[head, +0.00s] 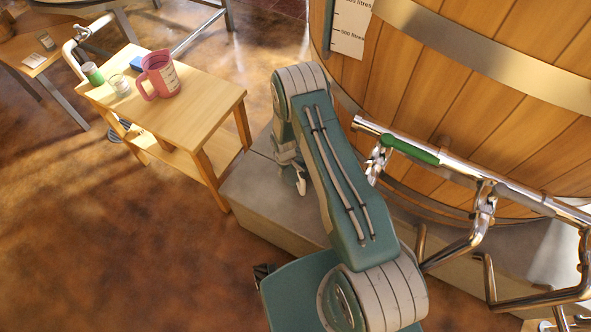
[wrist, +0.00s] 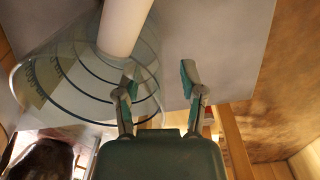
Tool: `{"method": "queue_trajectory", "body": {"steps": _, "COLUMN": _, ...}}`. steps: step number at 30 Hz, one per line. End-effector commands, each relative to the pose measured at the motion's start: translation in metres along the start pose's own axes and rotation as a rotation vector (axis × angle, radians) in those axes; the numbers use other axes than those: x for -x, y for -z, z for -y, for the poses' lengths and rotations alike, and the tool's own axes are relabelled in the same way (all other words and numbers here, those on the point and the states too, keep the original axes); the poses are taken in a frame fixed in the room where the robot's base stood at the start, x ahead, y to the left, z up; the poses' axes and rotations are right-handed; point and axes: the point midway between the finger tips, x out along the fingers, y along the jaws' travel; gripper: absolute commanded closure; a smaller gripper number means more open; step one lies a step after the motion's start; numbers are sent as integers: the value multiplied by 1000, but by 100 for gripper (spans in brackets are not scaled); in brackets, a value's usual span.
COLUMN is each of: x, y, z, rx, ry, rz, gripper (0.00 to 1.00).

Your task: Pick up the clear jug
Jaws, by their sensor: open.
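The clear jug (wrist: 50,90) fills the left of the wrist view, see-through, with dark ring lines and small markings on its wall. A thick white bar (wrist: 124,22) crosses its upper part; I cannot tell whether it is the jug's handle. My gripper (wrist: 157,80) is open, with green-padded fingertips spread apart. The left finger overlaps the jug's right side in the picture; touching or not is unclear. The right finger is clear of the jug, over a grey surface.
A wooden table (head: 215,92) at left holds a pink jug (head: 166,82), a green-topped jar (head: 93,73) and a small glass jar (head: 120,84). A large wooden vat (head: 450,80) stands on a grey ledge (head: 262,195) at right. Metal pipes (head: 470,180) run before it. Floor at lower left is clear.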

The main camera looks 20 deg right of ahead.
Motion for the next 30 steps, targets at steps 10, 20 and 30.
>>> {"method": "queue_trajectory", "body": {"steps": 10, "x": -2, "y": 0, "z": 0, "rx": -1, "ry": 0, "rz": 0, "gripper": 88}}
{"method": "queue_trajectory", "body": {"steps": 20, "x": -2, "y": 0, "z": 0, "rx": 0, "ry": -1, "rz": -1, "gripper": 100}}
{"method": "queue_trajectory", "body": {"steps": 30, "x": 4, "y": 1, "z": 0, "rx": 0, "ry": -1, "rz": -2, "gripper": 100}}
